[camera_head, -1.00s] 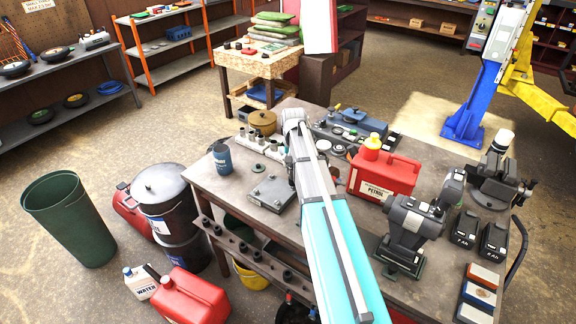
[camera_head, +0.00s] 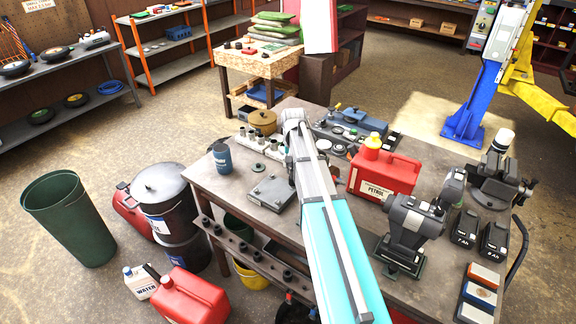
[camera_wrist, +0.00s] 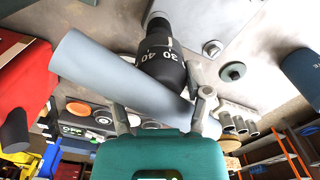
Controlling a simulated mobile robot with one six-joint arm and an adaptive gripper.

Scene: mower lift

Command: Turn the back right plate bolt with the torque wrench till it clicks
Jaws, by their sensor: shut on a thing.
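The torque wrench shows in the wrist view as a black, round body (camera_wrist: 160,62) marked 30 and 40, with a smooth grey bar handle (camera_wrist: 105,78) across it. My gripper (camera_wrist: 163,108) is shut on the grey handle. The black body narrows toward the grey metal plate (camera_wrist: 215,22), which also lies on the workbench in the head view (camera_head: 268,193). One plate bolt (camera_wrist: 212,48) shows beside the wrench. The wrench tip's seating on a bolt is hidden. In the head view my arm hides my gripper and the wrench.
A red petrol can (camera_head: 385,175) stands on the workbench (camera_head: 335,210) to the right of my arm. A blue-grey cup (camera_head: 222,158) stands left of the plate, and a row of sockets (camera_head: 258,143) lies behind it.

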